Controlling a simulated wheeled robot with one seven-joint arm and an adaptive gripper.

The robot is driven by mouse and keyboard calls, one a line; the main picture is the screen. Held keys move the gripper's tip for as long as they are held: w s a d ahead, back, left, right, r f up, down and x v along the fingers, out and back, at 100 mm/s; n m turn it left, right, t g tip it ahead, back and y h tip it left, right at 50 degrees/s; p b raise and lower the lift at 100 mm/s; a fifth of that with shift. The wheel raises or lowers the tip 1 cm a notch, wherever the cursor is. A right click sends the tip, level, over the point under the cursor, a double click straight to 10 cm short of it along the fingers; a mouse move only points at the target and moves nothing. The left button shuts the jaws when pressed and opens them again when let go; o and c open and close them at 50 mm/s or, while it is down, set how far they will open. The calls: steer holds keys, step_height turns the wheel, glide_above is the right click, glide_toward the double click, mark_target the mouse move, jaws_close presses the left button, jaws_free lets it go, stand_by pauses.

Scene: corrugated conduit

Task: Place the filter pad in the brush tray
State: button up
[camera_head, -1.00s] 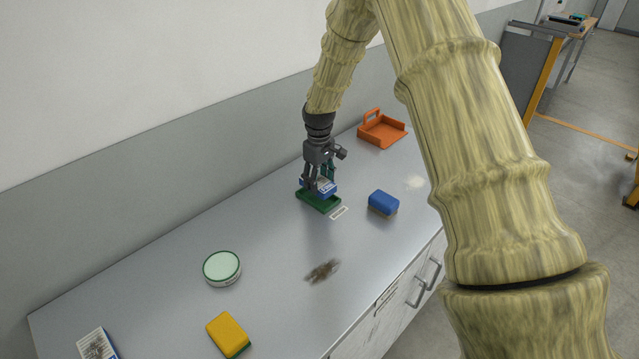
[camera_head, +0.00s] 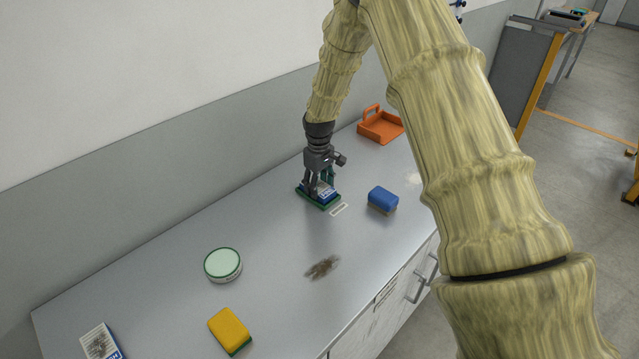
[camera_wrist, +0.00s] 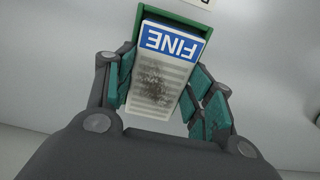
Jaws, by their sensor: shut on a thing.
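The filter pad (camera_wrist: 160,85) is a white pleated block with a blue band reading FINE and a dark smudge. My gripper (camera_head: 321,190) is shut on it, with green finger pads (camera_wrist: 162,93) on both sides in the wrist view. The green brush tray (camera_head: 318,202) lies on the counter right below the gripper. The pad (camera_head: 326,188) sits low, within the tray's outline; whether it touches the tray floor I cannot tell. In the wrist view the green tray rim (camera_wrist: 178,18) shows behind and beside the pad. My fingers hide part of both.
The wall runs along the back.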

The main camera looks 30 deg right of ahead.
mark_target(319, 187)
steer(key=shift+f, duration=0.1)
steer(key=o, duration=1.1)
steer(key=shift+c, duration=0.2)
steer(key=shift+r, duration=0.6)
step_height(319, 187, up, 12)
steer(key=b, duration=0.3)
steer(key=shift+b, duration=0.4)
